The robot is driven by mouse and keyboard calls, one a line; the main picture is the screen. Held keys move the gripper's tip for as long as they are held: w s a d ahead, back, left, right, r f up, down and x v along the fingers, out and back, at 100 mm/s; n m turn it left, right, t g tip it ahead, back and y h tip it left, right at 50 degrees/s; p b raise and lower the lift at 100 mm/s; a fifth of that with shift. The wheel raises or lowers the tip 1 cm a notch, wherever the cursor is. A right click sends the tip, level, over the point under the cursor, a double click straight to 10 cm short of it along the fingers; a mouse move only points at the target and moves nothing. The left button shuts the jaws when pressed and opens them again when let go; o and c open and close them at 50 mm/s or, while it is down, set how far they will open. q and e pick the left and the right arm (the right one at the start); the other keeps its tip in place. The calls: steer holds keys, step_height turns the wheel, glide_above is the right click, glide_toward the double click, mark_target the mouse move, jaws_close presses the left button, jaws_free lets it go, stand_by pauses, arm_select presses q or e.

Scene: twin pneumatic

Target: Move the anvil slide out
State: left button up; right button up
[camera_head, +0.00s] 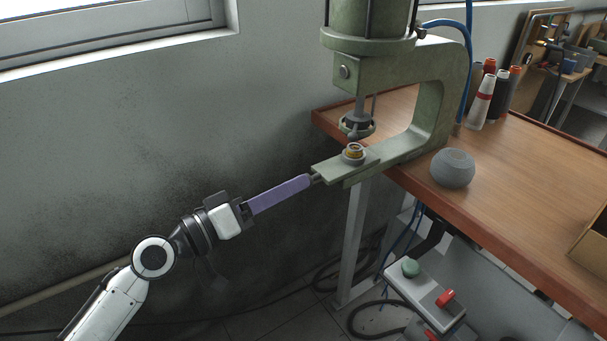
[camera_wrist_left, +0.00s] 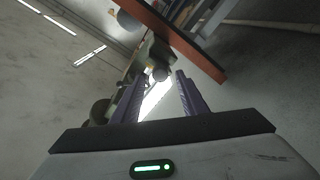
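The green pneumatic press (camera_head: 440,85) stands at the table's edge. Its lower arm bears a flat green anvil slide (camera_head: 332,169) with a round anvil holding a brass-coloured ring (camera_head: 353,152), below the press head. A small knob (camera_head: 314,179) sticks out at the slide's near left end. My left gripper (camera_head: 306,181) reaches up to this end with its long purple fingers. In the left wrist view, the fingers (camera_wrist_left: 160,76) stand apart, with a small grey round end between or just beyond their tips. Contact cannot be told. My right gripper is not in view.
The wooden table (camera_head: 510,190) holds a grey round speaker-like object (camera_head: 453,168) and several thread-like cones (camera_head: 482,103). A control box (camera_head: 425,295) with green and red buttons sits below. Blue hoses and cables run near the press.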

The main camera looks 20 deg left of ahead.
arm_select(q)
steer(key=shift+p+x, duration=0.3)
steer(key=shift+x, duration=1.85)
jaws_close()
steer(key=shift+s+f, duration=0.15)
